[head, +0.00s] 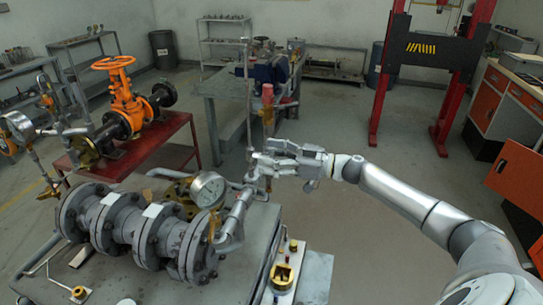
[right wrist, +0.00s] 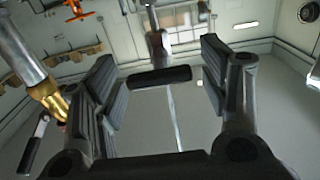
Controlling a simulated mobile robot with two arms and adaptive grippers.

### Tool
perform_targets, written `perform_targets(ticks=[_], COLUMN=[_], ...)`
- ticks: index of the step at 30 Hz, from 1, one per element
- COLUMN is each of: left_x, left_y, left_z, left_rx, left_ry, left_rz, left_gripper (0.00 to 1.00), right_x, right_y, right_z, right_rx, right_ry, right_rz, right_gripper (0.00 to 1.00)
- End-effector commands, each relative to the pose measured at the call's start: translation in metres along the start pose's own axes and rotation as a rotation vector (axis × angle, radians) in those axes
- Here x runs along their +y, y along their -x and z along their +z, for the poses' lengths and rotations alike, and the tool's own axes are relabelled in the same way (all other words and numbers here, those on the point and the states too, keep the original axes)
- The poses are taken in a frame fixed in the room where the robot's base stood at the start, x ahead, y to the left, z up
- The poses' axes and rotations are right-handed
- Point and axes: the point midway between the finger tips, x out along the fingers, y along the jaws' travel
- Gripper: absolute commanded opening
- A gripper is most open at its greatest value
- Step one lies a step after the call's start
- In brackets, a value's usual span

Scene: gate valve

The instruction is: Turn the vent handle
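My right gripper (head: 268,160) reaches in from the right, beside the upright pipework behind the flanged grey valve body (head: 135,230). In the right wrist view its two fingers (right wrist: 160,82) are spread wide. A second black-gripped lever (right wrist: 33,150) hangs by a brass fitting (right wrist: 52,101) outside the left finger. My left gripper is not in view.
A pressure gauge (head: 208,190) and an angled grey pipe (head: 234,217) stand close to the right gripper. A thin upright pipe (head: 248,90) and a red-topped brass valve (head: 267,112) rise just behind it. Open floor (head: 370,215) lies to the right.

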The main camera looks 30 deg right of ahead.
Motion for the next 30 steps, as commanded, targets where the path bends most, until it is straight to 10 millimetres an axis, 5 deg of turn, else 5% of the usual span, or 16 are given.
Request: perform_targets(ticks=[11, 30], left_x=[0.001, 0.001], left_y=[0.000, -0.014], left_z=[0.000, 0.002], left_rx=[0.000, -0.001], left_ry=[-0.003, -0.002], left_rz=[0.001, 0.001], left_gripper=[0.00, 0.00], right_x=[0.000, -0.001], right_y=[0.000, 0.000], right_z=[0.000, 0.002], right_rx=[0.000, 0.001], right_ry=[0.000, 0.263], right_rz=[0.000, 0.001], right_gripper=[0.21, 0.21])
